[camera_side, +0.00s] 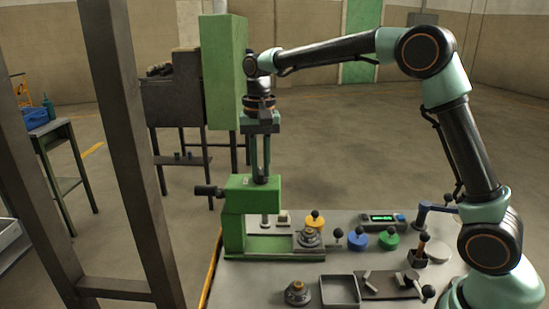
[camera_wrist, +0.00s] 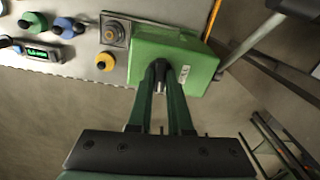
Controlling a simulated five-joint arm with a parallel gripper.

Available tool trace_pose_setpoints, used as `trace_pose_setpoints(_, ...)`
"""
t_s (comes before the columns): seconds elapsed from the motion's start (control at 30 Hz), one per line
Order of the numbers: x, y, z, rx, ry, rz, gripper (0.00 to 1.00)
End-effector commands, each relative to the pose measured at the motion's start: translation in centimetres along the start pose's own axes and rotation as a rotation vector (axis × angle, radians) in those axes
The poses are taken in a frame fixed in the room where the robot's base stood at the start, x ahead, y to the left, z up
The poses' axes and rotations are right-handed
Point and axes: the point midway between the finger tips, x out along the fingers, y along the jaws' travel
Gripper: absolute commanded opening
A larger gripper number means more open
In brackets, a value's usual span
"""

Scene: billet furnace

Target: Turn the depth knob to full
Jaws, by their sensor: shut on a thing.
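The green press (camera_side: 250,192) stands at the left end of the bench, with a green block-shaped head. My gripper (camera_side: 262,181) reaches straight down onto the top of this head. In the wrist view the green head (camera_wrist: 185,50) lies under my gripper (camera_wrist: 160,70), whose fingers are shut on a small dark knob (camera_wrist: 160,74) on top of it. The fingers hide most of the knob, and I cannot read its setting or any marks. A dark handle (camera_side: 207,191) sticks out from the left side of the head.
The bench (camera_side: 350,226) holds yellow (camera_side: 315,220), blue (camera_side: 358,240) and green (camera_side: 389,240) round knobbed pieces, a lit display box (camera_side: 382,218) and a grey open tray (camera_side: 340,291). A tall green cabinet (camera_side: 223,70) stands behind the press. A dark post (camera_side: 130,130) rises at left.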

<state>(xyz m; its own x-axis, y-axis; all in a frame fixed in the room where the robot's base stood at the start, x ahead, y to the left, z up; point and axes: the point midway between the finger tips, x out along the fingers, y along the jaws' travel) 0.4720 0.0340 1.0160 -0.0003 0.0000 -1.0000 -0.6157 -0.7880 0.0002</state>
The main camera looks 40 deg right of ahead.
Motion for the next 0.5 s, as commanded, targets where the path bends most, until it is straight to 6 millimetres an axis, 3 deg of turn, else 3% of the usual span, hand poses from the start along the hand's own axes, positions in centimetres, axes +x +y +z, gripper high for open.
trace_pose_setpoints(0.5,-0.11,0.0,-0.02,-0.461,0.001,-0.001,0.0)
